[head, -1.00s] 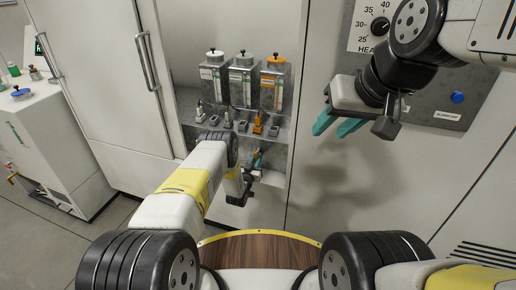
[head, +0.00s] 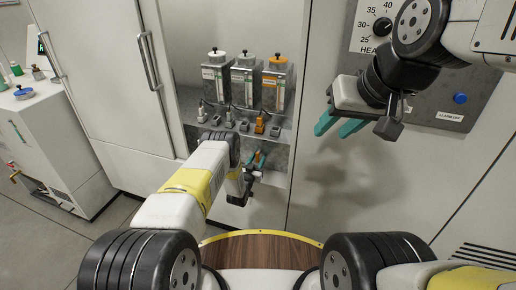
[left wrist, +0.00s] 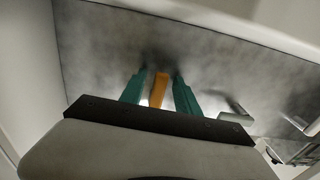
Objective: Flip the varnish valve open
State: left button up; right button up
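Three metal tanks stand in the wall recess; the rightmost has an orange cap (head: 277,60). An orange valve fitting (head: 260,124) is on the shelf below it. My left gripper (head: 257,159) is low in the recess, under the shelf. In the left wrist view an orange lever (left wrist: 159,90) stands between its two teal fingers (left wrist: 158,96), with narrow gaps at the sides. The lever's base is hard to make out, and I cannot read a varnish label. My right gripper (head: 342,127) is open and empty before the wall panel.
Grey fittings (head: 228,121) line the shelf (head: 283,135) left of the orange one. The recess walls are close around my left gripper. A panel with a dial (head: 382,27) and blue button (head: 460,98) is at right. A white cabinet (head: 50,150) stands at left.

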pick_arm(q)
jog(key=v, duration=0.7)
jog(key=shift+s+a, duration=0.15)
jog(key=shift+s, duration=0.2)
jog(key=shift+s, duration=0.1)
